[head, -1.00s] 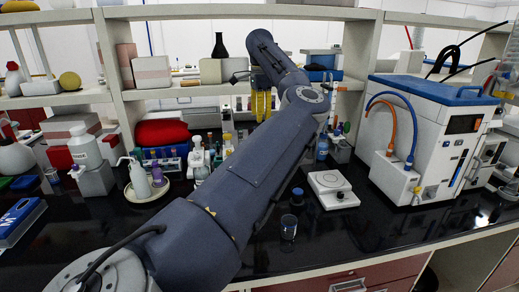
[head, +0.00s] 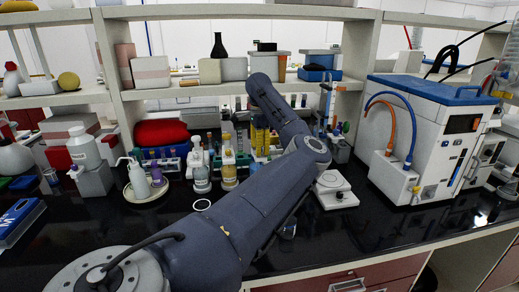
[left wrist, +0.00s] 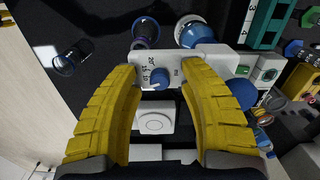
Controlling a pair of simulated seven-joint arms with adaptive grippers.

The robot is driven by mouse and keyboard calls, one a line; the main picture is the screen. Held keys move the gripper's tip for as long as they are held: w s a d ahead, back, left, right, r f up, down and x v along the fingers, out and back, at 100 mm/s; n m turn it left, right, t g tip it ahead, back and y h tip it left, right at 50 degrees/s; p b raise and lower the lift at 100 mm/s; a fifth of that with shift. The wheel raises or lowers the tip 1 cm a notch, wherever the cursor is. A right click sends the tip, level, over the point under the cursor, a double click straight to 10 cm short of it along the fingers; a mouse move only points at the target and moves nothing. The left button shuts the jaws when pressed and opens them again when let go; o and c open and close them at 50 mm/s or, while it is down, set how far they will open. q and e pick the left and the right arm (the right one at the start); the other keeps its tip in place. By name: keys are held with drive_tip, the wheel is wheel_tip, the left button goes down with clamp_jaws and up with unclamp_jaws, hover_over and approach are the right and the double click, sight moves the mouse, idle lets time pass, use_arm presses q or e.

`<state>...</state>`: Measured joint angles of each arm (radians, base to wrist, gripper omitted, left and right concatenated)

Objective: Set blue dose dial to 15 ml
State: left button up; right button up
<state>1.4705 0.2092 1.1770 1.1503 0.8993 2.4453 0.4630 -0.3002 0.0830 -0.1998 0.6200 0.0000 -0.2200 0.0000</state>
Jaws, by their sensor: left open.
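The blue dose dial (left wrist: 159,77) shows in the left wrist view on a white panel (left wrist: 180,66) with small printed marks, too small to read surely. My left gripper (left wrist: 165,88) is open, its yellow fingers on either side of the dial and apart from it. In the head view the left gripper (head: 260,136) is low over the back of the counter, partly behind my forearm. I cannot make out the dial there. My right gripper is not in view.
Two pump-topped bottles, one clear (head: 201,178) and one amber (head: 229,176), stand left of the gripper. A white plate device (head: 335,190) sits to the right, beside a large white-and-blue machine (head: 425,135). The dark counter (head: 130,240) is clear in front.

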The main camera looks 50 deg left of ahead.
use_arm(q)
drive_tip(key=shift+o, duration=0.4)
drive_tip(key=shift+f, duration=0.1)
clamp_jaws()
